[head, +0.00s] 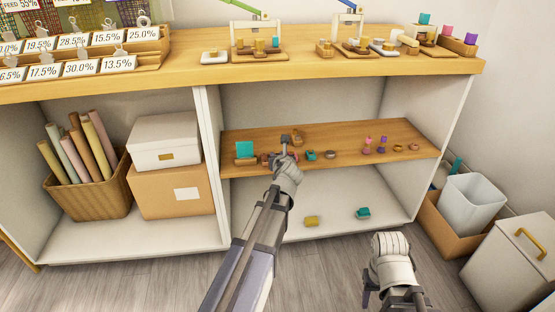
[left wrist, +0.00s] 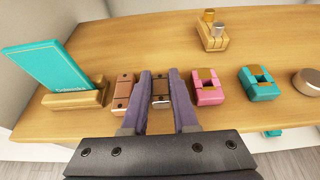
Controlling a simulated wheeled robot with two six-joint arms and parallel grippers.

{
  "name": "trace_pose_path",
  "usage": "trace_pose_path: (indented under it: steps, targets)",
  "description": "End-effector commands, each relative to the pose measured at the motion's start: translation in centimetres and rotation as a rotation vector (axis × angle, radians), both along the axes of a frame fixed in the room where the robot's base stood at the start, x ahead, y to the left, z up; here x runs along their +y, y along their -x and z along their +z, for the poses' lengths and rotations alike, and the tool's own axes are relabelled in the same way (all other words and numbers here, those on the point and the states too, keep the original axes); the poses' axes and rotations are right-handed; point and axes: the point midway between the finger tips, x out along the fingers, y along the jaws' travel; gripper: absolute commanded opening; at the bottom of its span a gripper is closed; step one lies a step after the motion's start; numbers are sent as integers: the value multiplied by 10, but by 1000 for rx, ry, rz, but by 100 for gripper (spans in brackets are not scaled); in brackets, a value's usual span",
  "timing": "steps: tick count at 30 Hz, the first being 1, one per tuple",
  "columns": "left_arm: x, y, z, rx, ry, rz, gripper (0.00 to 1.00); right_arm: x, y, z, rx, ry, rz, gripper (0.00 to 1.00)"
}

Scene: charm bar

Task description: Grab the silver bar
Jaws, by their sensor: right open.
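My left gripper (head: 284,143) reaches over the middle wooden shelf. In the left wrist view its fingers (left wrist: 160,74) stand either side of a small brown block with a greyish metal part (left wrist: 160,100); I cannot tell whether they press on it. A small wooden stand (left wrist: 212,42) behind holds a gold and a silver upright piece (left wrist: 217,29). I cannot tell which of these silver parts is the silver bar. A round silver-topped piece (left wrist: 307,82) sits at the far right. My right gripper (head: 396,296) is open, low in front of the cabinet.
A teal card in a wooden holder (left wrist: 75,98) and another brown block (left wrist: 124,92) stand left of the fingers. A pink block (left wrist: 208,90) and a teal block (left wrist: 262,90) stand to the right. The wooden counter (head: 200,75) overhangs the shelf.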

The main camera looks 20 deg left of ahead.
Motion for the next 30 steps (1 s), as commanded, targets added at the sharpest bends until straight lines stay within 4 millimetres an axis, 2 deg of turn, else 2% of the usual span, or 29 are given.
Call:
trace_pose_path:
  steps: [1,4,20,26,30]
  targets:
    - [0,0,0,0,0,0,11,0,0,0,0,0,0,50]
    - [0,0,0,0,0,0,0,0,0,0,0,0,0,50]
    - [0,0,2,0,0,0,0,0,0,2,0,0,0,50]
    - [0,0,13,0,0,0,0,0,0,13,1,0,0,50]
    - [0,0,30,0,0,0,0,0,0,30,2,1,1,50]
